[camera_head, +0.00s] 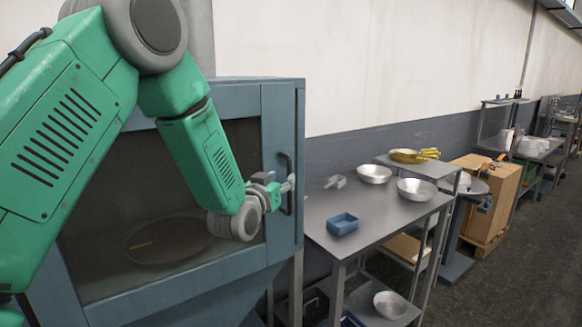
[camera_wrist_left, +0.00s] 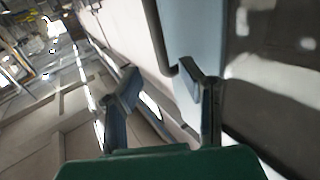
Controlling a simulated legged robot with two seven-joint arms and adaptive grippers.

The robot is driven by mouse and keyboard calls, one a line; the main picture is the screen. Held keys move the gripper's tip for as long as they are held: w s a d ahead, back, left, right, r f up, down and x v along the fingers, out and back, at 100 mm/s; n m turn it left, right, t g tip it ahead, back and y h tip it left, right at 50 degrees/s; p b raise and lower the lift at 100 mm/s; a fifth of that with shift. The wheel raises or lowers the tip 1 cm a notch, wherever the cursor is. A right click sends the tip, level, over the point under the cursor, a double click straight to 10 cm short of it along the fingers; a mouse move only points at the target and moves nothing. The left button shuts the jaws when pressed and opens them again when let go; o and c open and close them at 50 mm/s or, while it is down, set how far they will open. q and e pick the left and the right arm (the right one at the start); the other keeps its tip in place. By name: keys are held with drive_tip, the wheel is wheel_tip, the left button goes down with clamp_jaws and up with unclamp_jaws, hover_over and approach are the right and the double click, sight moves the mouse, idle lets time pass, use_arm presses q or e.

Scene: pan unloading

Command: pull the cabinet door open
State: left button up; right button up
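The blue-grey cabinet (camera_head: 284,110) stands at the left, with a glazed door (camera_head: 150,275) that looks shut. A dark vertical handle (camera_head: 287,172) is on the door's right side. My left gripper (camera_head: 288,184) is at the handle, its fingertips by the handle's middle in the head view. In the left wrist view, the two fingers (camera_wrist_left: 160,74) are spread apart, with the dark handle (camera_wrist_left: 156,32) running down near the right fingertip. I cannot tell whether they touch. My green left arm hides much of the door. My right gripper is not in view.
A round dark pan (camera_head: 170,241) shows behind the glass. A cardboard box (camera_head: 495,190) is farther right. Floor at the lower right is clear.

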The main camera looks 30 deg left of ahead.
sight(288, 172)
use_arm(q)
drive_tip(key=w, duration=0.2)
drive_tip(key=w+a+p, duration=0.1)
drive_tip(key=w, duration=0.3)
drive_tip(key=shift+w+a, duration=0.25)
drive_tip(key=shift+a, duration=0.05)
drive_tip(key=shift+d, duration=0.1)
clamp_jaws()
